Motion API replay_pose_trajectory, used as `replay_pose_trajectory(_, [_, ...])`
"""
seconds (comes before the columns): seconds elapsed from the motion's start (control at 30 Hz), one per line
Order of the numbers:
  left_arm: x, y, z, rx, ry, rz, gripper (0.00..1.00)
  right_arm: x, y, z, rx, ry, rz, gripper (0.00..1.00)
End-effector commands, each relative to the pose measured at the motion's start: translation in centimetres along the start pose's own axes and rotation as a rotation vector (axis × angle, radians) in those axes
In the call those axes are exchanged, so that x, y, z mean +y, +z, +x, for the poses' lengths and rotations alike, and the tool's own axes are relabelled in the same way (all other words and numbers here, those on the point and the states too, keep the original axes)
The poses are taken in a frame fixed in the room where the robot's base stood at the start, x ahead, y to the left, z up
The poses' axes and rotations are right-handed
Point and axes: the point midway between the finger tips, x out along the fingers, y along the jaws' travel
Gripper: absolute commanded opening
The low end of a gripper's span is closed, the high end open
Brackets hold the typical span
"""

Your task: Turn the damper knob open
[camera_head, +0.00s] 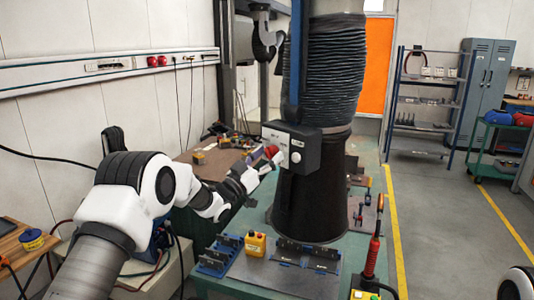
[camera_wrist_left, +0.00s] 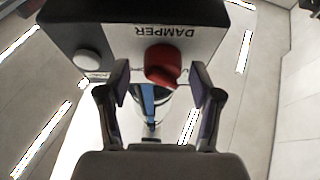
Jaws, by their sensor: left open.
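The damper knob (camera_wrist_left: 162,64) is red and sits on a dark control box with a light face (camera_wrist_left: 125,38), whose DAMPER lettering appears upside down in the left wrist view. In the head view the box (camera_head: 305,150) is on the front of a black hood, with the red knob (camera_head: 271,152) at its left side. My left gripper (camera_head: 263,166) is right at the knob. In the wrist view its open fingers (camera_wrist_left: 161,76) stand on either side of the knob, with gaps visible. I cannot tell the knob's setting. My right gripper is not in view.
Below the hood, the green table (camera_head: 225,287) carries a yellow button box (camera_head: 255,244), blue fixtures (camera_head: 220,255) and a red-handled torch (camera_head: 373,257).

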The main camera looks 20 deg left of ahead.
Motion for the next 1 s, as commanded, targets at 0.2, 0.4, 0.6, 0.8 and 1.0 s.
replay_pose_trajectory(0.2, [0.0, 0.1, -0.1, -0.001, -0.001, -0.001, 0.44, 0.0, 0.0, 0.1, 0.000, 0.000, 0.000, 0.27])
replay_pose_trajectory(0.4, [0.0, 0.1, -0.1, -0.001, -0.002, -0.001, 0.05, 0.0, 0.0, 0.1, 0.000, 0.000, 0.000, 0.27])
replay_pose_trajectory(0.6, [0.0, 0.2, -0.1, 0.000, 0.002, 0.007, 0.05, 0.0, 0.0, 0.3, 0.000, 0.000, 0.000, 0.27])
replay_pose_trajectory(0.8, [-0.1, 0.3, -0.2, 0.001, 0.021, 0.052, 0.05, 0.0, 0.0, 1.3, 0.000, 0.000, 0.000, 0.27])
replay_pose_trajectory(1.0, [-0.2, 0.5, -0.3, 0.002, 0.064, 0.157, 0.05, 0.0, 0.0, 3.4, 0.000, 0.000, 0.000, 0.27])
